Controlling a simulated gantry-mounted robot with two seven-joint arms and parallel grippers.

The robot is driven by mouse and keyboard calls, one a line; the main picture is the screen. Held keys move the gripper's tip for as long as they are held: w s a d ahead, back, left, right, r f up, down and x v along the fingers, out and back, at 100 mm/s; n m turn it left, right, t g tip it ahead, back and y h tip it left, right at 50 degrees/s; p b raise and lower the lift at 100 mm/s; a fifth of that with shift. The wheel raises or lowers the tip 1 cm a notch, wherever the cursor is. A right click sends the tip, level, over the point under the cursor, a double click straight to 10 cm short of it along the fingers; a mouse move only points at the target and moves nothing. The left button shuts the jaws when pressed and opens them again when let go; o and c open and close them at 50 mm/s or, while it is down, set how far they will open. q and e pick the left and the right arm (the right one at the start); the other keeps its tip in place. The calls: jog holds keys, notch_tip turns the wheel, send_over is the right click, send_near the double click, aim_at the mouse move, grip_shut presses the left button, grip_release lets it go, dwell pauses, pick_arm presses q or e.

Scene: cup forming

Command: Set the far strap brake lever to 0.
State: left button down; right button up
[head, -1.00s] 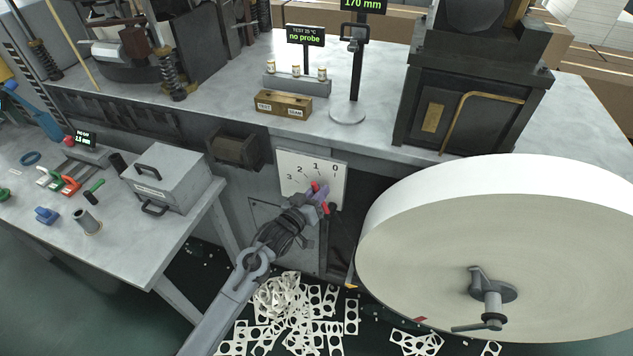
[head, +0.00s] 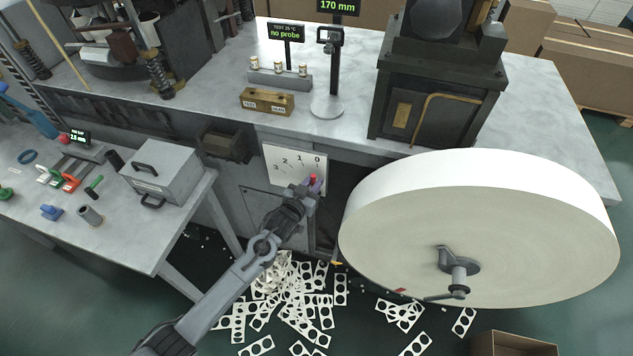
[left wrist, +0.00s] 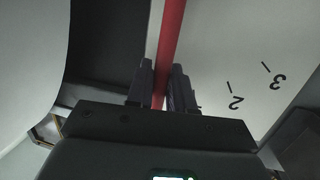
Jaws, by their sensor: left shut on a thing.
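The strap brake's scale plate (head: 283,173), white with the marks 3, 2, 1 and 0, is on the front of the machine beside the big roll. The red lever (head: 313,176) shows as a short piece just below the 0 in the head view. My left gripper (head: 312,187) is at the plate's lower right corner and hides most of the lever. In the left wrist view the red lever (left wrist: 173,30) runs between the fingers of my left gripper (left wrist: 161,88), which is shut on it. The 2 and 3 show there; 0 and 1 do not. My right gripper is out of view.
The large white roll (head: 480,230) with its crank stands close to the right of the gripper. The side table (head: 110,220) with a grey box (head: 165,172) is to the left. Punched scrap (head: 295,300) lies on the floor below.

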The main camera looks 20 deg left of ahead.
pick_arm(q)
jog(key=c, duration=1.1)
grip_release()
jog(key=shift+d, duration=0.1)
jog(key=s+r+p, duration=0.1)
jog(key=s+p, duration=0.2)
jog(key=s, duration=0.7)
jog(key=shift+s+a+r, duration=0.2)
jog(key=shift+s+r, duration=0.1)
jog(key=shift+r, duration=0.1)
